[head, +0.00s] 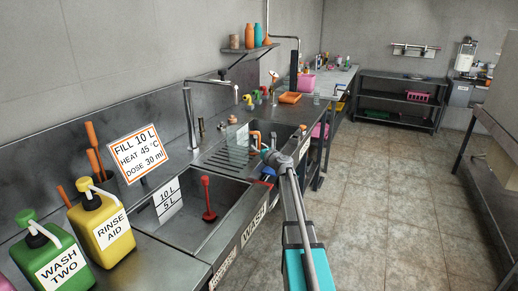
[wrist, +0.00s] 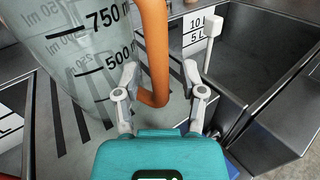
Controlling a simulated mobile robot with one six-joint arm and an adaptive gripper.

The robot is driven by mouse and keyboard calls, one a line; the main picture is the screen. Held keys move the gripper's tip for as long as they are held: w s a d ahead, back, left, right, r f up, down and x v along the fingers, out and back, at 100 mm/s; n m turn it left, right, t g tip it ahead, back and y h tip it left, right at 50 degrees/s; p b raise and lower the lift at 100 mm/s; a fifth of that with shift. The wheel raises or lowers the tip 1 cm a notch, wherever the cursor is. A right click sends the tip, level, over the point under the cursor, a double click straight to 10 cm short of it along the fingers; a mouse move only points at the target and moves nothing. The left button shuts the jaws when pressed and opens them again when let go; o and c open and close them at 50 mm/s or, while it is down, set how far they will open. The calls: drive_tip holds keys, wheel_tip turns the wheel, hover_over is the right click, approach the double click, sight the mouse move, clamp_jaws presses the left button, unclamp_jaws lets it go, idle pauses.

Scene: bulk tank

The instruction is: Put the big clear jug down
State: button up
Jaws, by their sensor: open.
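The big clear jug (wrist: 75,60) has 750 and 500 ml marks and an orange handle (wrist: 153,45). It is upright on the ribbed drainboard (wrist: 165,125) between two sinks. In the head view it shows small on the drainboard, its orange handle (head: 256,135) partly hidden by my arm. My gripper (wrist: 160,75) is open, with one finger on each side of the orange handle. I see a gap between the right finger and the handle; whether the left finger touches the jug I cannot tell.
The near sink (head: 197,205) holds a red plunger-like tool (head: 208,198). A yellow rinse aid jug (head: 101,228) and a green wash two jug (head: 52,255) stand at the near left. A tall tap (head: 190,120) rises behind the drainboard. The floor to the right is clear.

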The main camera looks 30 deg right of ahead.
drive_tip(key=shift+r, duration=0.15)
drive_tip(key=s, duration=1.2)
drive_tip(key=shift+d, duration=0.45)
